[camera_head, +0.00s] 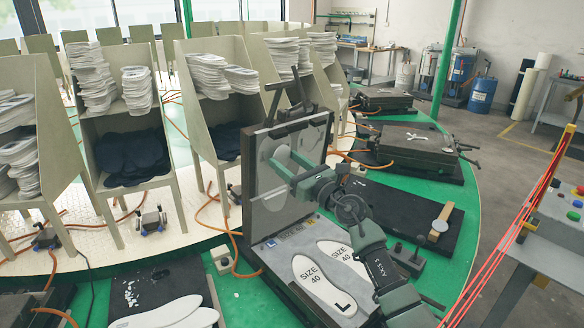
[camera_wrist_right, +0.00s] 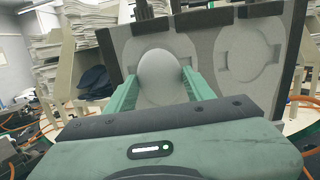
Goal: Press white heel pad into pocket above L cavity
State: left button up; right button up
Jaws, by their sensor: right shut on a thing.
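The white heel pad (camera_wrist_right: 163,78) is a pale oval held between the two green fingers of my right gripper (camera_wrist_right: 159,88). In the head view my right gripper (camera_head: 279,163) reaches from the lower right to the face of the raised grey lid (camera_head: 262,208). The pad is in front of the left pocket in the wrist view and hides most of it; I cannot tell whether it touches the lid. The other pocket (camera_wrist_right: 250,58) is empty. Below the lid, the mold base holds foot-shaped cavities marked SIZE 40, one with an L (camera_head: 323,283). My left gripper is not in view.
Several wooden racks (camera_head: 213,120) with stacked white insoles and dark sheets stand behind the lid. Loose white insoles (camera_head: 165,312) lie front left. More mold stations (camera_head: 415,150) sit on the green carousel at right. A control panel (camera_head: 560,200) stands at the right edge.

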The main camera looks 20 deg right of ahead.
aim_at(283, 158)
jog(key=shift+b+x, duration=0.5)
jog(key=shift+x, duration=1)
jog(key=o, duration=1)
jog(key=shift+d, duration=0.1)
jog(key=v, duration=0.7)
jog(key=shift+s, duration=0.3)
jog(key=shift+f, duration=0.15)
